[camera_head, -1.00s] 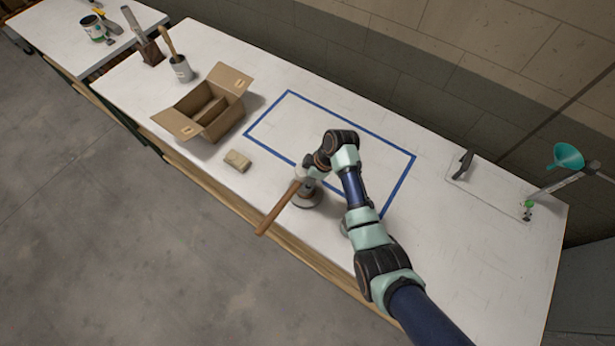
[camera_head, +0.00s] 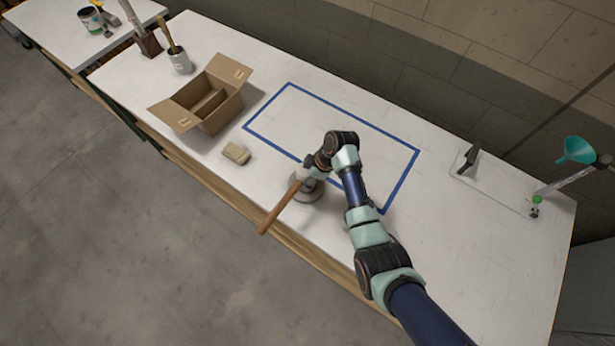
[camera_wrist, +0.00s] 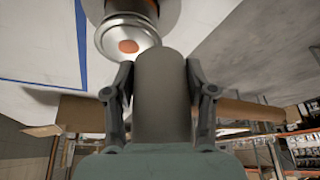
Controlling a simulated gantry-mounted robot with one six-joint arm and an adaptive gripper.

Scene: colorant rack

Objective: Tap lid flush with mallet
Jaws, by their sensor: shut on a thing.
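My gripper (camera_wrist: 160,88) is shut on the mallet. The mallet's thick grey head (camera_wrist: 162,100) sits between the fingers in the wrist view. Its wooden handle (camera_head: 281,208) sticks out past the table's front edge in the head view. A round metal can (camera_head: 308,192) stands on the table just below the gripper, partly hidden by the mallet and my arm. In the wrist view a silver lid (camera_wrist: 106,38) with an orange-brown centre shows right beside the mallet head. I cannot tell whether the lid sits level or whether the mallet touches it.
A blue tape rectangle (camera_head: 330,112) marks the table behind the can. A tan block (camera_head: 236,153) and an open cardboard box (camera_head: 236,105) lie to the left. A pot with a brush (camera_head: 180,63) stands beyond. A teal funnel (camera_head: 577,150) is at the right.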

